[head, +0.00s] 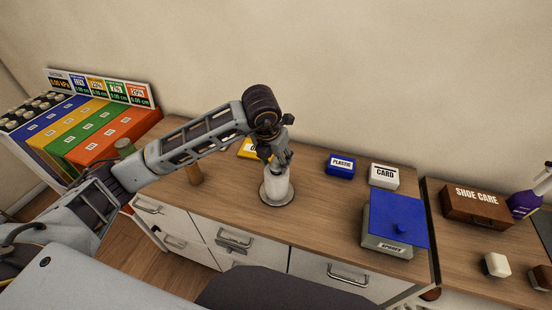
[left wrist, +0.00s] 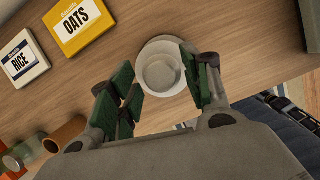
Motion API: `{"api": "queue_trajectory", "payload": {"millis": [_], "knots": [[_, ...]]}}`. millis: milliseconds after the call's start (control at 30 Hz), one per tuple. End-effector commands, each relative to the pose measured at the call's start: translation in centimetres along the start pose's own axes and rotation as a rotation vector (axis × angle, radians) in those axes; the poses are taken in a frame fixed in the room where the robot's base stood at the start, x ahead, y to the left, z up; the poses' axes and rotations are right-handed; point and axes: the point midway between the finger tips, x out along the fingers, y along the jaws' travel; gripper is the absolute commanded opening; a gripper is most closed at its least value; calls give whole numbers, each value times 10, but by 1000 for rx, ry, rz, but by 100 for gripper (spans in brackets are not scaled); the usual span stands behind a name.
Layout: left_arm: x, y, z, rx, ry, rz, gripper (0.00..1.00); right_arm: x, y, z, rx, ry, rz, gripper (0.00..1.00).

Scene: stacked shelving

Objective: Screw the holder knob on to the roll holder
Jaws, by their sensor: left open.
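A white roll (head: 277,185) stands upright on a round grey base (head: 268,200) on the wooden counter. In the left wrist view the white cylinder (left wrist: 160,72) shows from above, with a hollow round top, on its round base (left wrist: 159,43). My left gripper (head: 278,163) is just above it, pointing down. In the left wrist view its green-padded fingers (left wrist: 166,88) are spread to either side of the cylinder, with nothing seen gripped. I cannot make out a separate holder knob or a central rod. My right gripper is not in view.
A yellow OATS box (left wrist: 78,22) and a RICE box (left wrist: 22,57) lie behind. A blue PLASTIC box (head: 340,168) and blue-lidded grey box (head: 388,243) are right. The counter front is clear.

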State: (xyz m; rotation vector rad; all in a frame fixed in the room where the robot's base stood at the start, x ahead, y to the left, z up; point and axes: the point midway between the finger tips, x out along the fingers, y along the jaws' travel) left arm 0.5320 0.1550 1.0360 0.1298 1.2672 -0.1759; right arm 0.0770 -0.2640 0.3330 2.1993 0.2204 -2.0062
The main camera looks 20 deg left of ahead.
Motion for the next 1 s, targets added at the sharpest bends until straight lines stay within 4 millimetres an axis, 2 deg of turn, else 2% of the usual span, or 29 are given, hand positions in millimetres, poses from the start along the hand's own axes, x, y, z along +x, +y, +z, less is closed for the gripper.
{"api": "queue_trajectory", "payload": {"millis": [1000], "knots": [[0, -3, 1, -519, -1, 160, 48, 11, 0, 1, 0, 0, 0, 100]]}}
